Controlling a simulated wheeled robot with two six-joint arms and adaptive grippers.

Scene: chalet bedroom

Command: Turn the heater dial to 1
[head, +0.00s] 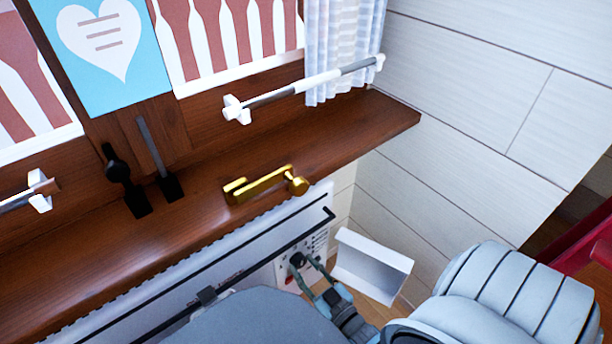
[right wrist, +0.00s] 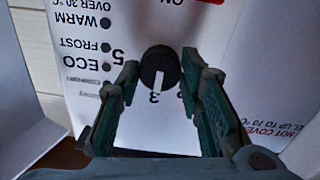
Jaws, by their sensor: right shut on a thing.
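The heater (head: 240,252) is a white panel below the wooden sill. Its control panel with printed markings is at its right end in the head view. The round black dial (right wrist: 160,66) has a white pointer line, which points down in the right wrist view, toward the printed 3. The dial also shows small and dark in the head view (head: 297,259). My right gripper (right wrist: 160,68) has its fingers on either side of the dial and is shut on it; it shows in the head view too (head: 306,264). The 1 mark is not visible. My left gripper is not in view.
An open white flap (head: 372,265) stands just right of the control panel. The wooden sill (head: 350,125) above carries a brass latch (head: 265,185) and black-based handles (head: 150,155). A dark rail (head: 245,275) runs along the heater. A pale plank wall is at right.

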